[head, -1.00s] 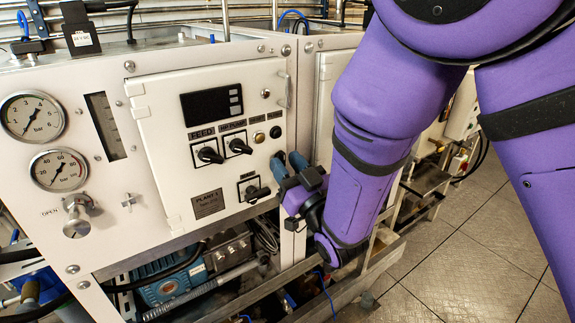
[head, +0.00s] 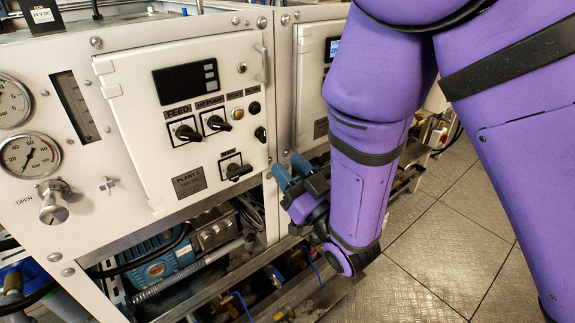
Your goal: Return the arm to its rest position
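My purple arm hangs down across the right half of the head view, bent at the elbow. My gripper (head: 286,172) has blue fingers and points up and left, in front of the lower right part of the Plant 1 panel. The two fingers look a little apart, with nothing seen between them. The white control panel (head: 150,130) carries a dark display (head: 186,79), the feed knob (head: 187,132), the HP pump knob (head: 217,123) and a lower knob (head: 238,171). Whether the gripper touches the cabinet cannot be told.
Two round gauges (head: 30,155) and a flow tube (head: 75,105) are at the left. A blue motor (head: 155,262) and pipes sit in the open frame below the panel. A second white cabinet (head: 312,85) stands behind my arm. Tiled floor (head: 435,250) is clear at the right.

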